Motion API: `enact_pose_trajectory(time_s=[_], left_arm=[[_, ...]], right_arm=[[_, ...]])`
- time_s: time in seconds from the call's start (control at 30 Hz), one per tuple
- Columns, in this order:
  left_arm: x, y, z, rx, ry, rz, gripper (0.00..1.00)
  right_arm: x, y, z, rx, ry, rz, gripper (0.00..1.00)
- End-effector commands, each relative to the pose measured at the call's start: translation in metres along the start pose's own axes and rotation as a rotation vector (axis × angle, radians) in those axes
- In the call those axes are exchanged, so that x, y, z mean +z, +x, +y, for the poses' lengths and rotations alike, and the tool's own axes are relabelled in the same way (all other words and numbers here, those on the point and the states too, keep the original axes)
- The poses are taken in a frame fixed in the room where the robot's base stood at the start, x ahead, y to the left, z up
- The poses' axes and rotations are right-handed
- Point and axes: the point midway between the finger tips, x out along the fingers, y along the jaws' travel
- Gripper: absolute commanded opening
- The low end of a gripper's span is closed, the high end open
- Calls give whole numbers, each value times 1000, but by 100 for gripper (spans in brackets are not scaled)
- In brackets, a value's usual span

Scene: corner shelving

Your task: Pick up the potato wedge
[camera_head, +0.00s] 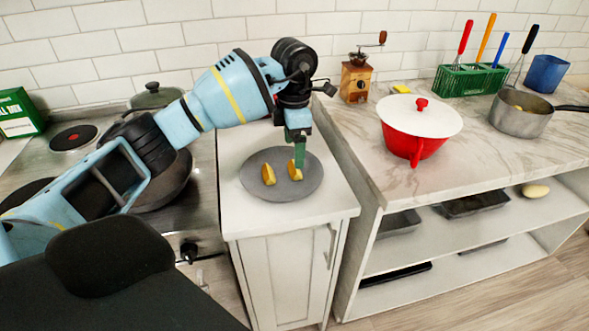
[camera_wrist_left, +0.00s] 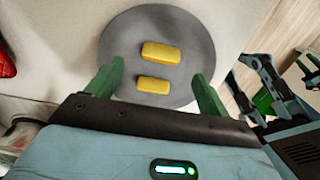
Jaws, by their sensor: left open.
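Two yellow potato wedges lie apart on a round grey plate (camera_head: 281,194). The left wedge (camera_head: 268,174) is clear in the head view; the right wedge (camera_head: 295,171) is partly behind a green finger. My left gripper (camera_head: 299,155) points down over the plate, open, beside the right wedge. In the left wrist view, the gripper (camera_wrist_left: 159,72) has one green finger on each side of the wedges, with nothing held. There, one wedge (camera_wrist_left: 161,53) is farther out and the other (camera_wrist_left: 153,85) is nearer the palm. Contact with the plate cannot be told.
The plate stands on a narrow white cabinet top (camera_head: 245,215). A stove with a dark pan (camera_head: 170,185) is left. On the marble counter right are a wooden grinder (camera_head: 356,80), a red pot with white lid (camera_head: 419,115), a utensil rack (camera_head: 468,80) and a saucepan (camera_head: 520,120).

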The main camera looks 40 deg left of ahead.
Motion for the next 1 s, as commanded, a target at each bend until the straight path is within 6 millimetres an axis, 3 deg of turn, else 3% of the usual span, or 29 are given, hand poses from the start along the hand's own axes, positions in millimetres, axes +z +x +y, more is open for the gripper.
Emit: enact_pose_trajectory(time_s=[0.17,0.53,0.83,1.0], left_arm=[[0,4,0,0,0,-2,80],[2,48,-2,1,0,-1,80],[3,53,-2,1,0,-2,80],[3,53,-2,1,0,-2,59]], right_arm=[[-1,0,0,0,0,2,36],[-14,0,2,3,-4,24,36],[-15,1,2,3,-4,27,36],[-13,0,2,3,-3,23,36]])
